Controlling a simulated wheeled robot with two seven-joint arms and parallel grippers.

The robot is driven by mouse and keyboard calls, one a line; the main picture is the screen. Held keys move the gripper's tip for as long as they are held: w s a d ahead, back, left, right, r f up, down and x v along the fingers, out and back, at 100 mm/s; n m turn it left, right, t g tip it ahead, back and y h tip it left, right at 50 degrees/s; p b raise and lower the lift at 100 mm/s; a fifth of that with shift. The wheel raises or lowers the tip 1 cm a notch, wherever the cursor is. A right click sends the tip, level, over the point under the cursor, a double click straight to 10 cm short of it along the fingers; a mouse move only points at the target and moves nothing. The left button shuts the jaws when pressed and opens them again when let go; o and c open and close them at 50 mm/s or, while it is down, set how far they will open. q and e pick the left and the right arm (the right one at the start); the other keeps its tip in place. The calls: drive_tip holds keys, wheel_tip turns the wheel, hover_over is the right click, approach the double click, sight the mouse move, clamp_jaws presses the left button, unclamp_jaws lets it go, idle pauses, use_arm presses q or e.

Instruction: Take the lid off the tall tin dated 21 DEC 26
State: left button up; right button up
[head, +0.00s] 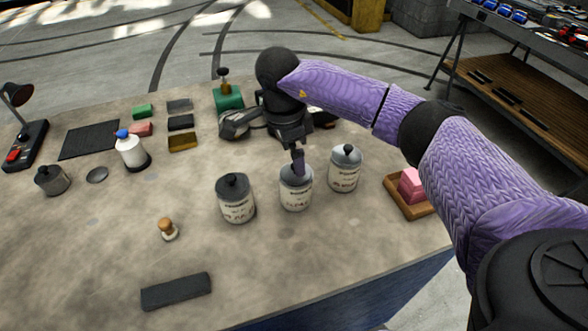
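Three pale tins with dark-knobbed grey lids and printed labels stand in a row: a left tin (237,207), a middle tin (296,198) and a right tin (344,176). The label print is too small for me to read a date. My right gripper (298,164) comes down from above onto the top of the middle tin. Its fingers hide that lid's knob, and I cannot tell whether they are closed on it. The left and right tins show their lids on. My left gripper is not in view.
A wooden tray (411,206) with a pink block (412,185) lies right of the tins. A small wooden-handled stamp (168,229) and a dark bar (176,291) lie front left. A white bottle (131,152) and a dark pot (52,180) stand further left.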

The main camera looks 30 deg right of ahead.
sight(288, 174)
drive_tip(key=f, duration=0.4)
drive_tip(key=shift+d+f, duration=0.1)
drive_tip(key=shift+d, duration=0.3)
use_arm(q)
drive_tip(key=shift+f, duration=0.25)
use_arm(e)
drive_tip(key=c, duration=1)
